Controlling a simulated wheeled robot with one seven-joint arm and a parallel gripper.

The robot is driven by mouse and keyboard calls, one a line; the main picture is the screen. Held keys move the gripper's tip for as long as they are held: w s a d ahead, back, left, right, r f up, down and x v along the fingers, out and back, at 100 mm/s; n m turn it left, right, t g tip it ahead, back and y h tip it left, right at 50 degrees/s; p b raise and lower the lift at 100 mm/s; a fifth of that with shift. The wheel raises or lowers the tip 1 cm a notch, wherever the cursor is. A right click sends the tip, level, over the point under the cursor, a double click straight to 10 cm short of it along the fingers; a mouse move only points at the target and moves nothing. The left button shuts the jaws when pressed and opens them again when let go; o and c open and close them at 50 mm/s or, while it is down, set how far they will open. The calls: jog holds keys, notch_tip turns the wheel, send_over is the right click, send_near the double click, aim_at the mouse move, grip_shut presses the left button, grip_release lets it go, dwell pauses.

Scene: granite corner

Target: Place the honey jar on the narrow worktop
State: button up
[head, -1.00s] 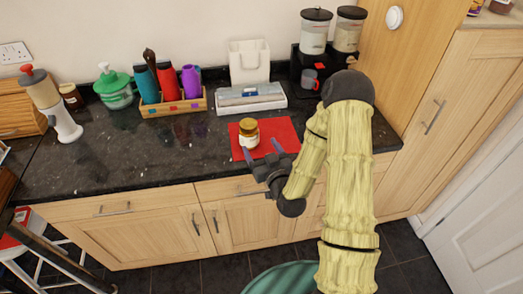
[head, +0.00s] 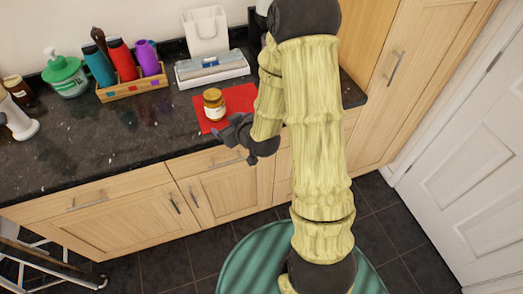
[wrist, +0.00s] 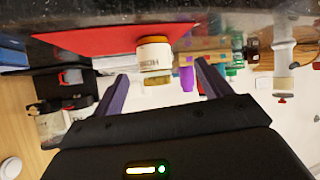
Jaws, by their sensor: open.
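The honey jar (head: 213,104) is a small glass jar with a golden-brown lid and a pale label. It stands upright on a red mat (head: 239,97) on the black speckled worktop (head: 120,128). My gripper (head: 230,128) is open and empty at the worktop's front edge, just in front of the jar and slightly right. In the wrist view, which is upside down, the jar (wrist: 154,50) shows beyond the two spread fingers, between their lines. The fingers do not appear to touch it. Which worktop is the narrow one, I cannot tell.
A wooden caddy (head: 135,89) of bottles, a green-topped dispenser (head: 66,74) and a white box (head: 212,69) stand behind and left of the mat. A tall wood cabinet (head: 400,60) is at the right. Worktop left of the mat is mostly clear.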

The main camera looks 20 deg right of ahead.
jog(key=s+d+r+m+g+h, duration=0.1)
jog(key=s+d+r+m+g, duration=0.1)
jog(key=s, duration=0.7)
jog(key=s+d+r+m+g+h, duration=0.2)
jog(key=s+r+g, duration=0.3)
jog(key=s+g, duration=0.2)
jog(key=shift+s, duration=1.1)
jog(key=shift+c, duration=0.3)
